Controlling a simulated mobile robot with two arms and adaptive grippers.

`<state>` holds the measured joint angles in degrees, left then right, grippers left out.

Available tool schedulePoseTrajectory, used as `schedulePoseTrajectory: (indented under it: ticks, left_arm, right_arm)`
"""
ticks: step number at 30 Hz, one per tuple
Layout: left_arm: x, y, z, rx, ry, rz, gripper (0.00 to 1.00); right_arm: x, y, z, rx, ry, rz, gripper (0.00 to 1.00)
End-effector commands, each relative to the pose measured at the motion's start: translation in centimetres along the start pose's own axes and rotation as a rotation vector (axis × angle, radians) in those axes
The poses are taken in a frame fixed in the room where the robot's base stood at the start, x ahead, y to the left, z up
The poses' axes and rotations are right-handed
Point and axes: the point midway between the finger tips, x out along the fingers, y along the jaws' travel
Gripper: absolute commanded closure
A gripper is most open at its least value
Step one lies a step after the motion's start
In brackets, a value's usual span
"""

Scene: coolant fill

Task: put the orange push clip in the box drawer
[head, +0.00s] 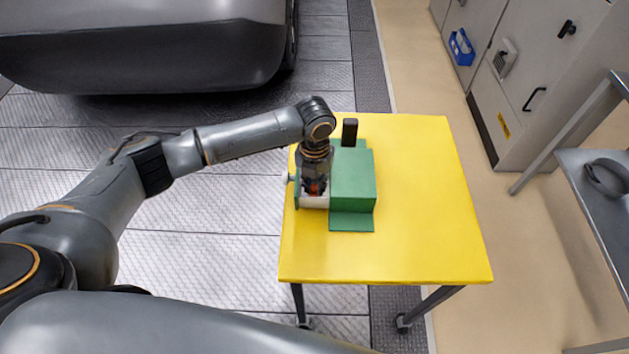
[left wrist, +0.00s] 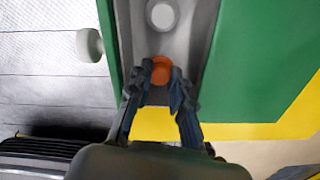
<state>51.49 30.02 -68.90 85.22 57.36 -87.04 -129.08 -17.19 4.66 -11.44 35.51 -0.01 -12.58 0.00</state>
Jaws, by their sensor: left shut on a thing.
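The green box (head: 352,184) stands on the yellow table. Its drawer (head: 314,202) is pulled out to the left, with a pale inside and a white knob (head: 285,177) on its front. The left wrist view also shows the drawer (left wrist: 188,45) and the knob (left wrist: 89,45). My left gripper (head: 315,190) points down over the open drawer. In the left wrist view its fingers (left wrist: 160,82) are shut on the orange push clip (left wrist: 161,69), seen against the drawer's grey inside. I cannot tell whether the clip touches the drawer floor. My right gripper is not in view.
The yellow table (head: 425,215) is clear to the right of the box. A dark upright block (head: 349,132) stands behind the box. A whitish round thing (left wrist: 162,15) shows inside the drawer. Grey cabinets (head: 520,80) and a metal shelf (head: 600,180) are farther right.

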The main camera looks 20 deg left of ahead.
Motion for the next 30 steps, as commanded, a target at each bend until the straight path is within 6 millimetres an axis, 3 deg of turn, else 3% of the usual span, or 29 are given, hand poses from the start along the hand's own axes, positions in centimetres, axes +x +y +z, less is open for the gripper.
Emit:
schedulePoseTrajectory:
  ticks: [9,10,11,23,30]
  left_arm:
    - [0.4,0.0,0.0,0.0,0.0,0.0,1.0]
    - [0.3,0.0,0.0,0.0,0.0,0.0,0.74]
    - [0.3,0.0,0.0,0.0,0.0,0.0,0.7]
    - [-0.4,0.0,0.1,0.0,-0.003,-0.001,0.7]
    - [-4.8,0.0,0.2,0.001,-0.006,-0.003,0.7]
  right_arm:
    - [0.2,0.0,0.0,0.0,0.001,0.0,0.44]
    - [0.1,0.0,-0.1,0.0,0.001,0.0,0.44]
    - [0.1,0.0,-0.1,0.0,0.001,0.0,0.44]
    - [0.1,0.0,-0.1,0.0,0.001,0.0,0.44]
    - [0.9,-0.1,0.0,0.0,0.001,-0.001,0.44]
